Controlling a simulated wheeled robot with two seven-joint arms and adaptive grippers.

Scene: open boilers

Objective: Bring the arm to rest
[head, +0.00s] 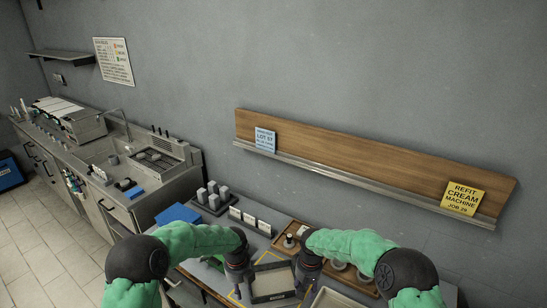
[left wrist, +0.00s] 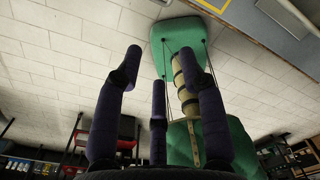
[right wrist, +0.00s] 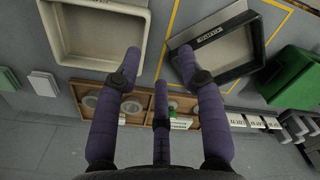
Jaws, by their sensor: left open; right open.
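My left gripper (head: 238,274) is low over the workbench in the head view, at the left side of a dark-rimmed tray. In the left wrist view its fingers (left wrist: 160,52) are spread apart with nothing between them, against a tiled floor. My right gripper (head: 307,272) is at the right side of the same tray. In the right wrist view its fingers (right wrist: 158,52) are spread and empty, pointing between a cream tray (right wrist: 60,57) and the dark labelled tray (right wrist: 262,64). Both green-sleeved arms are bent inward. Exact fingertip heights cannot be told.
A wooden holder (right wrist: 91,121) with round pieces lies on the bench. A blue item (head: 178,213) and grey block stand (head: 213,200) are further back. A wall board (head: 350,158) carries two notes. A sink counter (head: 120,165) stands left; floor (head: 50,235) is clear there.

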